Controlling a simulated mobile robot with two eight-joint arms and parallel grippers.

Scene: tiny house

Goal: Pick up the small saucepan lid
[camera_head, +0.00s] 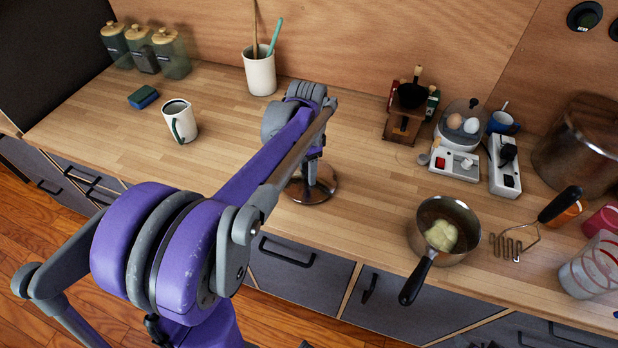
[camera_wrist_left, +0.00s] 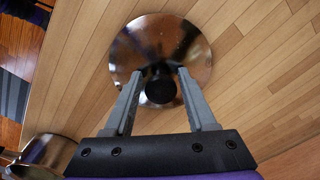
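The small saucepan lid (camera_head: 296,190) is a shiny metal disc lying on the wooden counter, partly hidden by my left arm in the head view. In the left wrist view the lid (camera_wrist_left: 150,40) shows with its dark round knob (camera_wrist_left: 160,88) in the middle. My left gripper (camera_head: 313,178) is over the lid, pointing down. In the left wrist view its two grey fingers (camera_wrist_left: 160,78) are apart, one on each side of the knob, with gaps to it. Whether the fingertips are down at knob height is hard to tell. My right gripper is not in view.
A saucepan (camera_head: 432,212) with yellowish food stands to the right near the counter's front edge. A white mug (camera_head: 180,122), a sponge (camera_head: 143,97) and a utensil cup (camera_head: 260,75) are to the left and behind. An egg cooker (camera_head: 458,130) and a masher (camera_head: 528,232) are to the right.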

